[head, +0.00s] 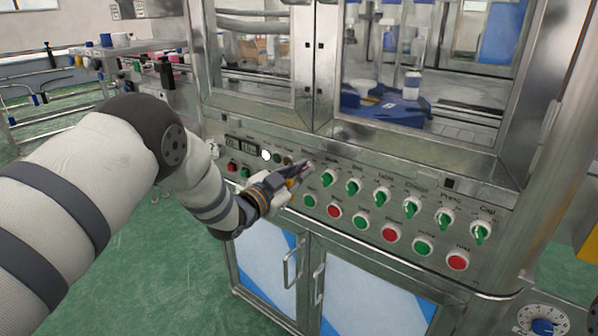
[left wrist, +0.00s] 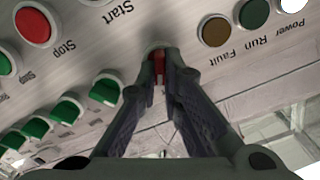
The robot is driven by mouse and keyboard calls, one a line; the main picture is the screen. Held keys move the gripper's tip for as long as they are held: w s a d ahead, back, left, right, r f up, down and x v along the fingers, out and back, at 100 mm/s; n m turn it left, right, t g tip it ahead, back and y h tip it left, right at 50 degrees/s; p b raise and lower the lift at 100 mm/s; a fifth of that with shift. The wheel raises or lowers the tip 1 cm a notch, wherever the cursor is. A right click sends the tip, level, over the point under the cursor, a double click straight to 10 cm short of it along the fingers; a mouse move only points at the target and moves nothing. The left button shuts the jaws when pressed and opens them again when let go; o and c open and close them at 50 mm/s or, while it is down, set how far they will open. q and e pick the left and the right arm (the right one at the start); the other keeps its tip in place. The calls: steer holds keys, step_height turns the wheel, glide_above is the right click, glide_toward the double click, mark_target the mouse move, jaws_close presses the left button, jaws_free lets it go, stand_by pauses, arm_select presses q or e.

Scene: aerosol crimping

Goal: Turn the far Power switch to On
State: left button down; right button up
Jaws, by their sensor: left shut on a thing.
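The Power switch (left wrist: 158,68) shows in the left wrist view as a red knob in a pale ring on the panel, between my left fingertips. My left gripper (left wrist: 165,72) is shut on it, one finger on each side. In the head view my left gripper (head: 305,172) reaches the panel at the left end of the row of green switches, and its fingers mostly cover the red knob. The exact angle of the knob is hard to tell. My right gripper is not in view.
The metal control panel (head: 490,262) carries several green switches (head: 381,196) to the right, with red and green buttons below. Lamps labelled Power, Run and Fault (left wrist: 215,31) sit beside the gripper; the Power lamp (head: 266,155) looks white. Cabinet doors with handles (head: 292,268) are below.

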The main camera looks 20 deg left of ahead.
arm_select(q)
steer(key=shift+m, duration=0.3)
stand_by(0.4)
steer(key=c, duration=1.7)
jaws_free()
steer(key=v, duration=1.2)
